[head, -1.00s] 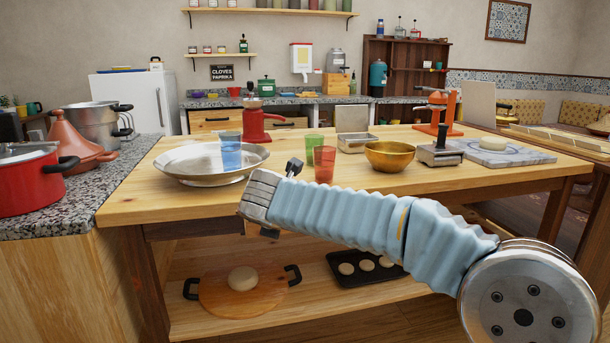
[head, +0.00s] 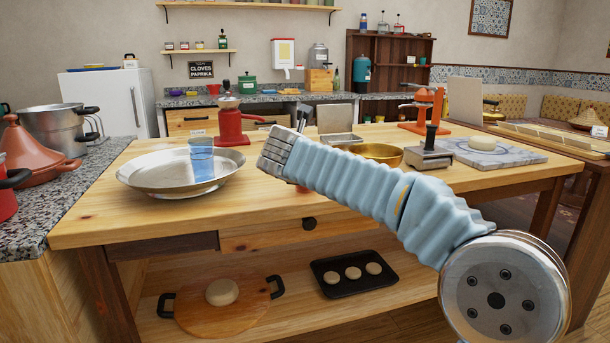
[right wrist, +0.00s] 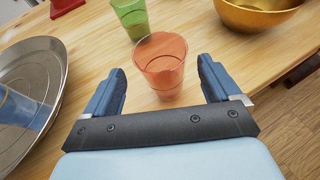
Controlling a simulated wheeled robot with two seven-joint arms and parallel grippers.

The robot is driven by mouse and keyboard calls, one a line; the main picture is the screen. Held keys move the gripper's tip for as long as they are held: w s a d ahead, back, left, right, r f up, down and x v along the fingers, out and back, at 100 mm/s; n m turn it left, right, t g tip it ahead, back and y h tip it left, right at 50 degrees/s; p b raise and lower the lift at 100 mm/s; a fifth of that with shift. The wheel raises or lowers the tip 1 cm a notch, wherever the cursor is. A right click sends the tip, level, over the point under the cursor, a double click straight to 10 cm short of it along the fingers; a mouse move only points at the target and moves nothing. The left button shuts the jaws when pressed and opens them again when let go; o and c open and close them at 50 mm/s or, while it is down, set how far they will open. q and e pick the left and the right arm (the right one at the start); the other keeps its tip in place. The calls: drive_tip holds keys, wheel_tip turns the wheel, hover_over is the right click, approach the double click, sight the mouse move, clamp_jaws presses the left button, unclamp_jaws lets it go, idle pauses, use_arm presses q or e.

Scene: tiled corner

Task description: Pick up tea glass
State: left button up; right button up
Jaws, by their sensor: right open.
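An orange-red tea glass (right wrist: 160,66) stands upright on the wooden table in the right wrist view. My right gripper (right wrist: 162,72) is open, with one finger on each side of the near part of this glass; I cannot tell if they touch it. A green glass (right wrist: 130,16) stands just behind it. A blue glass (head: 201,160) stands on the round silver tray (head: 135,180); part of it also shows in the right wrist view (right wrist: 18,108). In the head view my right arm hides the green glass and most of the orange-red one. My left gripper is not in view.
A brass bowl (head: 378,152) stands right of the glasses, partly behind my arm. A red grinder (head: 230,123) is behind the tray. A metal press (head: 429,153) and a marble board (head: 487,150) are farther right. The table's front left is clear.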

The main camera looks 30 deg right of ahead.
drive_tip(key=x, duration=0.5)
drive_tip(key=shift+d+r+p, duration=0.1)
drive_tip(key=shift+d+p, duration=0.25)
drive_tip(key=shift+c, duration=0.5)
drive_tip(key=c, duration=1)
drive_tip(key=shift+r, duration=0.15)
